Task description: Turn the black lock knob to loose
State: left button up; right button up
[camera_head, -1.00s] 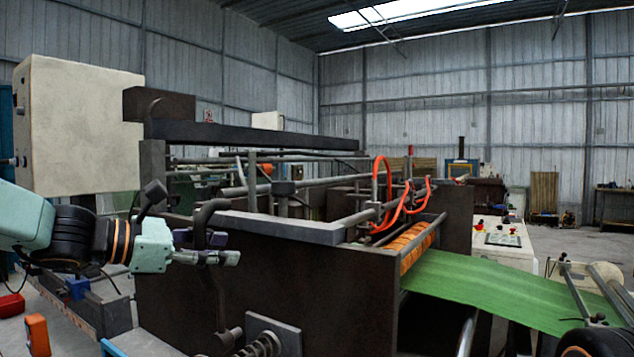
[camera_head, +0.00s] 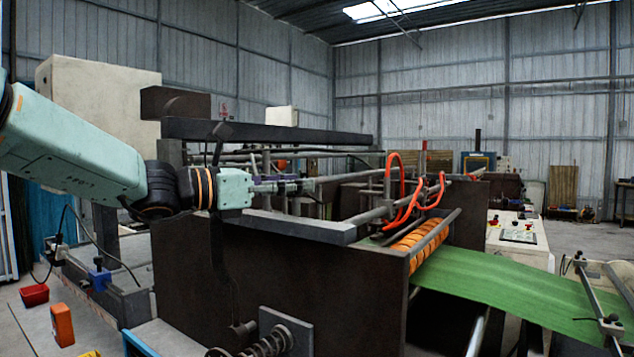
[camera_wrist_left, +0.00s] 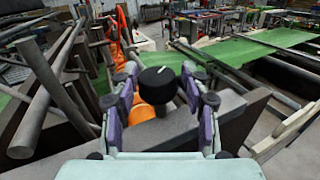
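The black lock knob (camera_wrist_left: 157,85), round with a white mark on its top, sits between the fingertips of my left gripper (camera_wrist_left: 158,88) in the left wrist view. The purple and grey fingers stand apart on either side of it, and I cannot tell whether either touches it. In the head view my left gripper (camera_head: 290,187) reaches over the machine's near frame, level with its rods. The knob is not clearly visible there, where the gripper covers that area. An orange round part (camera_wrist_left: 143,113) shows below the knob in the wrist view. My right gripper is not in view.
The machine's dark side plate (camera_head: 330,270) and top beam (camera_head: 260,133) lie close to the left arm. Orange hoses (camera_head: 392,195) and the orange roller (camera_head: 415,246) stand to the right. Green sheet (camera_head: 500,283) runs out to the right.

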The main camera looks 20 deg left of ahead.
pick_arm(q)
jog(key=x, duration=0.4)
jog(key=shift+w+d, duration=0.25)
jog(key=shift+w, duration=0.05)
jog(key=shift+w+f, duration=0.15)
jog(key=shift+w, duration=0.1)
jog(key=shift+c, duration=1.4)
jog(key=shift+d, duration=0.1)
grip_shut()
